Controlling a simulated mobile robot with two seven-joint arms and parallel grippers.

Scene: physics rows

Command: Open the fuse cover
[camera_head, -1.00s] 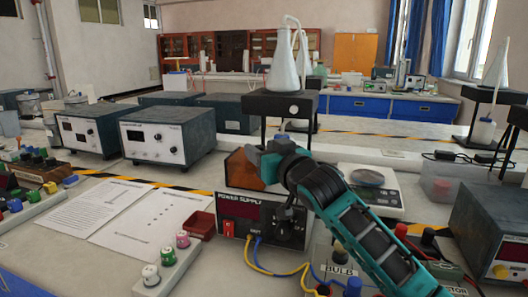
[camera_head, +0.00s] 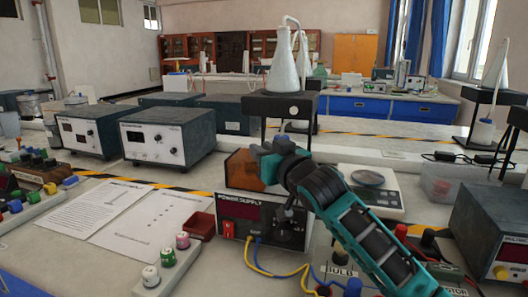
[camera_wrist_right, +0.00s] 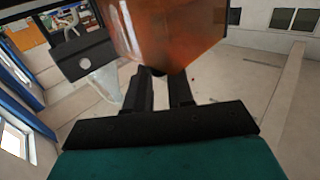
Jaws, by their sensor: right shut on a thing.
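The orange-brown fuse cover (camera_head: 241,171) stands at the back of the power supply (camera_head: 250,211), partly hidden by my right arm. In the right wrist view the translucent orange cover (camera_wrist_right: 165,32) fills the top middle, just beyond my fingers. My right gripper (camera_head: 263,166) reaches over the power supply to the cover's right side. In the wrist view its two dark fingers (camera_wrist_right: 162,78) meet the cover's near lower edge and are shut on it; the exact contact is hard to see. My left gripper is not in view.
A black stand (camera_head: 281,104) with a conical flask (camera_head: 283,72) rises close behind the gripper. A scale (camera_head: 372,190) sits to the right. Yellow and blue wires (camera_head: 262,268) run from the power supply's front. Paper sheets (camera_head: 145,215) and a small red tray (camera_head: 201,226) lie to the left.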

